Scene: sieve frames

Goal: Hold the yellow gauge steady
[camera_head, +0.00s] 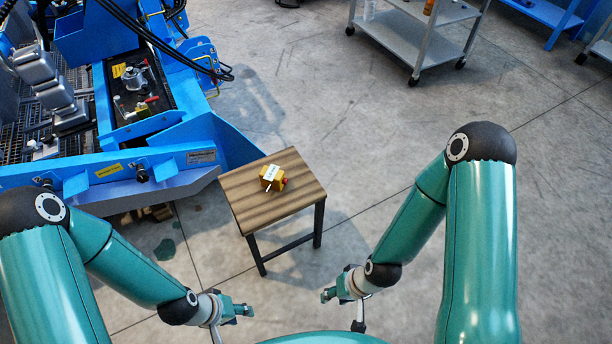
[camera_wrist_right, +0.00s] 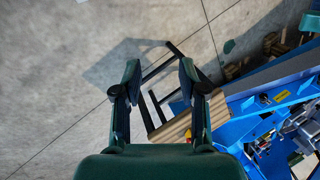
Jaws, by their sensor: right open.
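The yellow gauge (camera_head: 271,177), with a pale label on top and a red part at its right side, lies on a small wooden-topped table (camera_head: 250,208). No gripper touches it. My left gripper (camera_head: 246,310) is in front of the table, low and to the left, well apart from the gauge; its jaws are too small to read. My right gripper (camera_head: 326,295) is in front of the table to the right, also apart from it. In the right wrist view its two fingers (camera_wrist_right: 160,78) stand apart with nothing between them. The table top (camera_wrist_right: 175,130) shows there partly behind the fingers.
A large blue machine (camera_head: 180,135) with cables and fittings stands at the left, its edge close to the table. A grey trolley (camera_head: 405,40) stands at the back. The concrete floor right of the table is clear.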

